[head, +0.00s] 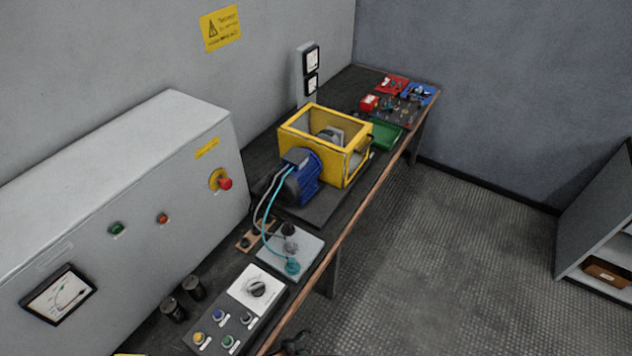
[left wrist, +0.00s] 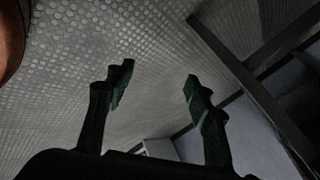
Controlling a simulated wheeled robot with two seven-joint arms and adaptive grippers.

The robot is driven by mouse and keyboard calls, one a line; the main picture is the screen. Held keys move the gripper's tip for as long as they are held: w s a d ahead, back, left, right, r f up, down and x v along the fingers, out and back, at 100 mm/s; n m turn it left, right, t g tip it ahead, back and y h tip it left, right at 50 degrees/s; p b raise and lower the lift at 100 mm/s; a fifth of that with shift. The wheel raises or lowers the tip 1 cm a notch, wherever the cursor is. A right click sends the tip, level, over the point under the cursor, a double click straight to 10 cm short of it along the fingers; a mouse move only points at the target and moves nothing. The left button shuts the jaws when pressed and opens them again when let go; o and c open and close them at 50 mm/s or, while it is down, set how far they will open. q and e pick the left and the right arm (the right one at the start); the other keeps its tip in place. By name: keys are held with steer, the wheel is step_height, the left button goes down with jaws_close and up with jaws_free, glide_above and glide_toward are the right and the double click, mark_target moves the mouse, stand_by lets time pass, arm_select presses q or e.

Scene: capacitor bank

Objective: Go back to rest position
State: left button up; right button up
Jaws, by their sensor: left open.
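My left gripper (head: 293,343) shows in part at the bottom edge of the head view, dark, just beyond the bench's front wooden edge. In the left wrist view its two dark fingers (left wrist: 155,84) stand wide apart with nothing between them, in front of the studded floor. The gripper is open and empty. The rest of the left arm is out of the head view. My right gripper does not show in either view.
The long dark bench (head: 345,212) carries a control panel with a dial (head: 256,287), a blue motor (head: 300,180) with a yellow guard frame (head: 350,160), and a green tray (head: 386,134). A grey cabinet (head: 130,190) stands left. The floor (head: 450,260) at right is clear up to a shelf (head: 600,225).

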arm_select(q)
steer(key=s+a+f+n+g+y, duration=0.1)
steer(key=s+a+f+n, duration=0.3)
steer(key=s+a, duration=0.4)
steer(key=s+a+f+n+g+y, duration=0.1)
steer(key=s+a+f+n, duration=0.3)
steer(key=s+a, duration=0.4)
steer(key=s+a+f+n+g+y+b, duration=0.1)
steer(key=s+a+f+n, duration=0.3)
steer(key=s+a, duration=0.4)
steer(key=s+n+y, duration=0.1)
steer(key=s, duration=0.5)
steer(key=shift+s+a+f+n+g, duration=0.15)
steer(key=shift+s+a+n+g, duration=0.05)
steer(key=shift+s+n+g, duration=0.1)
steer(key=s+a+n, duration=0.1)
steer(key=s+a, duration=0.1)
steer(key=s, duration=0.1)
steer(key=s+a+n+g, duration=0.1)
steer(key=s, duration=0.3)
steer(key=s+a+n, duration=0.2)
steer(key=s, duration=0.2)
steer(key=shift+s+a+f+y, duration=0.25)
steer(key=shift+a+y, duration=0.05)
